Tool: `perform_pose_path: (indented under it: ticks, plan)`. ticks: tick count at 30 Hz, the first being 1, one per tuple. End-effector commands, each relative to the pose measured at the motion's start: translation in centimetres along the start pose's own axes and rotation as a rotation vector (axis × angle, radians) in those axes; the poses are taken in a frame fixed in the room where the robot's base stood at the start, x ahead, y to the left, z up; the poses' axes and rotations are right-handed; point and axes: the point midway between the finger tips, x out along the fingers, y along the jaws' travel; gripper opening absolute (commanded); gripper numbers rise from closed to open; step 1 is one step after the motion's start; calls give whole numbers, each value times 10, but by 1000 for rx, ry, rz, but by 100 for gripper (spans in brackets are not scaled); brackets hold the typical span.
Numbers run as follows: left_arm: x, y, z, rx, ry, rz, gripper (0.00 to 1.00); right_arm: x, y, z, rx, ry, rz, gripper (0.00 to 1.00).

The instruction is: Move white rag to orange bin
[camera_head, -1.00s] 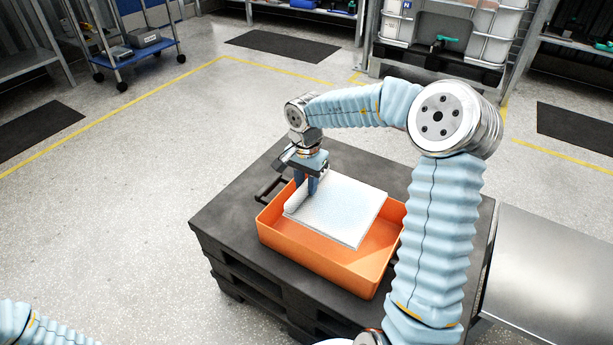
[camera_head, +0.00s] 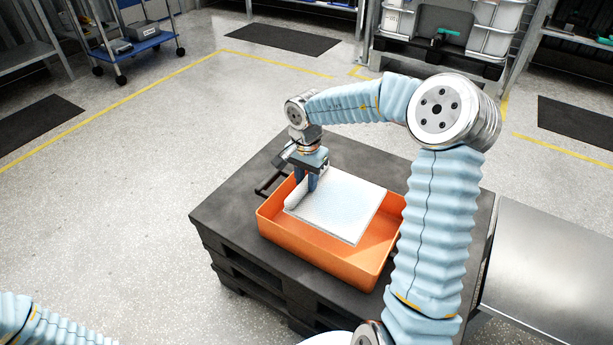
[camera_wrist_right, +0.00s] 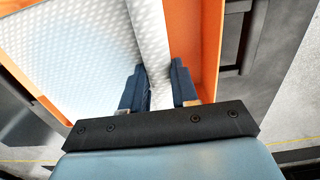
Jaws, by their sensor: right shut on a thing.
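The white rag (camera_head: 338,207) is a flat, dimpled sheet with a rolled or folded edge at its left side. It lies over the inside of the orange bin (camera_head: 300,247), within its rim; whether it touches the bin's floor I cannot tell. My right gripper (camera_head: 308,187) reaches down at the bin's left end and is shut on the rag's rolled edge. In the right wrist view, the rag (camera_wrist_right: 75,60) passes between the two blue fingers (camera_wrist_right: 160,88), with the orange wall (camera_wrist_right: 207,45) beside them. Of my left arm only a sleeve shows at the lower left; its gripper is out of view.
The bin stands on a dark pallet stack (camera_head: 225,215). A dark handle (camera_head: 270,182) lies beside the bin's left end. A metal surface (camera_head: 560,265) is at the right. A blue cart (camera_head: 135,45) stands at the back left. Floor to the left is clear.

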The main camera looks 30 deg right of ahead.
Motion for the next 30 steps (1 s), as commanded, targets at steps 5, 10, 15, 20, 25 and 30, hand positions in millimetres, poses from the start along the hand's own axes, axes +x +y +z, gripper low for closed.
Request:
perform_pose_path:
  ticks: [5,10,15,20,25,30]
  plan:
    - [0,0,0,0,0,0,43,0,0,0,0,1,-1,0]
    - [0,0,0,0,0,0,43,0,0,0,0,1,-1,0]
    - [0,0,0,0,0,0,43,2,0,0,0,1,-1,0]
    - [0,0,0,0,0,0,43,8,0,-1,0,1,-1,0]
    - [0,0,0,0,0,0,43,14,0,-1,0,1,0,0]
    - [0,0,0,0,0,0,43,14,0,-1,0,1,-1,0]
